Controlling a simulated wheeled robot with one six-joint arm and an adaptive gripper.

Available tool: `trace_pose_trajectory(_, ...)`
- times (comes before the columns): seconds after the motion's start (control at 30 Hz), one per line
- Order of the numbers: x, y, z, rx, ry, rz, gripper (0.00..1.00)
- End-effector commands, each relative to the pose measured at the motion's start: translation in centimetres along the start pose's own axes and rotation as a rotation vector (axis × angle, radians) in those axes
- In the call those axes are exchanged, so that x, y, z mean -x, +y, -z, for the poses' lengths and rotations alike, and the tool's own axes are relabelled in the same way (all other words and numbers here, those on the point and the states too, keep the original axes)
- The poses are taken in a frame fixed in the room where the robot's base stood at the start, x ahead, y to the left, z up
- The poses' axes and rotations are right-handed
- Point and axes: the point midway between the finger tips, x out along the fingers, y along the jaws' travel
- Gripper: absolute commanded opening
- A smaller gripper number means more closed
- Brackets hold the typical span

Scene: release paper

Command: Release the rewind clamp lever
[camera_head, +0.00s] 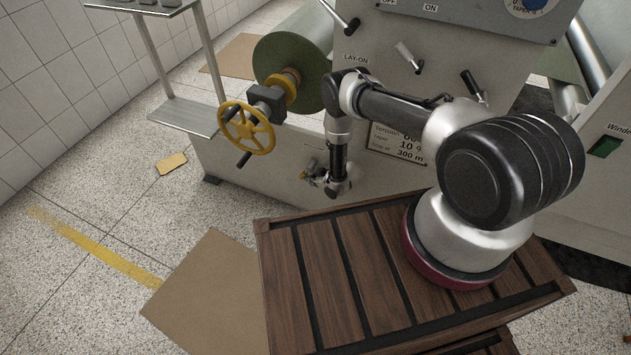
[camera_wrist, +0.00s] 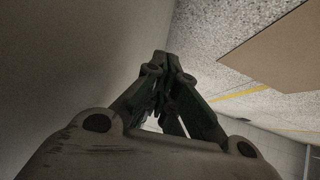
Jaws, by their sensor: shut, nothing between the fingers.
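Several levers show on the machine's front in the head view. A black-tipped lever (camera_head: 341,17) is at the top near the roll, a pale lever (camera_head: 405,52) is right of the "LAY-ON" label, and a black lever (camera_head: 470,83) is farther right. No readable label marks one as the rewind clamp lever. My gripper (camera_wrist: 162,62) is shut and empty in the wrist view, beside a plain grey surface. In the head view my arm hangs low before the machine's front, below these levers, and the fingertips are too small to make out clearly.
A green roll (camera_head: 275,62) and a yellow handwheel (camera_head: 247,128) stand out at the left of the machine (camera_head: 240,175). A metal side shelf (camera_head: 180,114) is left of them. Cardboard (camera_head: 205,290) lies on the speckled floor. A slatted wooden platform (camera_head: 310,290) is in front.

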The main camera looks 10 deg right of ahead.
Motion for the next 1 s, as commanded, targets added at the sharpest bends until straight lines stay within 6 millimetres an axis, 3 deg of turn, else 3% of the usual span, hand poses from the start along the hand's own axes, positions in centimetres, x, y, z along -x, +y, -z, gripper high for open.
trace_pose_trajectory(0.43,-1.5,-0.3,1.2,-0.060,0.312,0.000,0.00)
trace_pose_trajectory(1.0,-1.8,-0.2,2.4,-0.071,0.407,0.001,0.00)
